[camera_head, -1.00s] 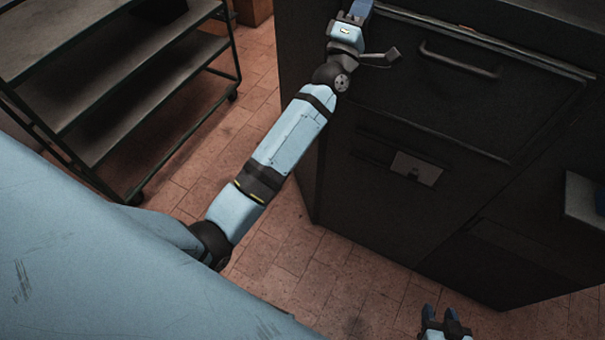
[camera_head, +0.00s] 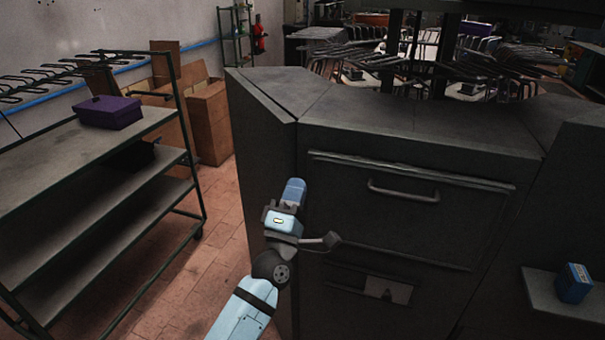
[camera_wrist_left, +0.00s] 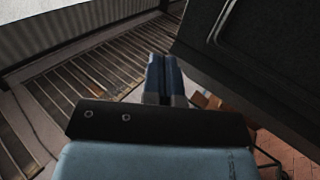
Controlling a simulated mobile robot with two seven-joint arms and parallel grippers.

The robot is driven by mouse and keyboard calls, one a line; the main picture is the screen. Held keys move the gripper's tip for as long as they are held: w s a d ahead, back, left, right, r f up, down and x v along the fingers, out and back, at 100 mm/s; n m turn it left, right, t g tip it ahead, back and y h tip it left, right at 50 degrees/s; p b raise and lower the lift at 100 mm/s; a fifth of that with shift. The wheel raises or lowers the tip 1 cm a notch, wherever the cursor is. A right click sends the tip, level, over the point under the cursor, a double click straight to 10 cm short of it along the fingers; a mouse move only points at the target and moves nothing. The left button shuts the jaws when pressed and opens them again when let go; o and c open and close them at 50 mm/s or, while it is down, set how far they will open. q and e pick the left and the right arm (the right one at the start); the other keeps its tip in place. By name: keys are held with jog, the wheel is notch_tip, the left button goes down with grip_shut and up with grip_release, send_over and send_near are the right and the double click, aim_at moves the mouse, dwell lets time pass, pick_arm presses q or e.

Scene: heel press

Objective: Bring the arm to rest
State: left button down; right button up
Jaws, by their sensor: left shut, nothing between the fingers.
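My left arm comes up from the bottom of the head view. Its gripper (camera_head: 293,192) has blue fingers and stands in front of the left part of a dark grey machine cabinet (camera_head: 400,245). In the left wrist view the two blue fingers (camera_wrist_left: 164,80) lie side by side, closed, with nothing between them. The cabinet's dark side (camera_wrist_left: 260,60) shows to the right of the fingers there. I cannot tell the exact gap between the gripper and the cabinet. My right gripper is not in view now.
A shelf rack (camera_head: 100,160) with a purple box (camera_head: 110,112) stands at the left. Cardboard boxes (camera_head: 208,120) are behind it. A small shelf (camera_head: 545,300) with a blue box (camera_head: 574,283) juts out at the right. Tiled floor (camera_head: 165,285) is clear between rack and cabinet.

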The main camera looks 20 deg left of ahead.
pick_arm(q)
jog(key=s+f+m+g+h, duration=0.1)
jog(key=s+f+m+g, duration=0.6)
jog(key=f, duration=1)
jog(key=s+f+m+g+h, duration=0.2)
jog(key=s+f+m+g, duration=0.5)
jog(key=s+f+m, duration=0.7)
jog(key=s+f, duration=0.4)
jog(key=s, duration=0.2)
jog(key=shift+s+p, duration=0.2)
jog(key=shift+p, duration=0.15)
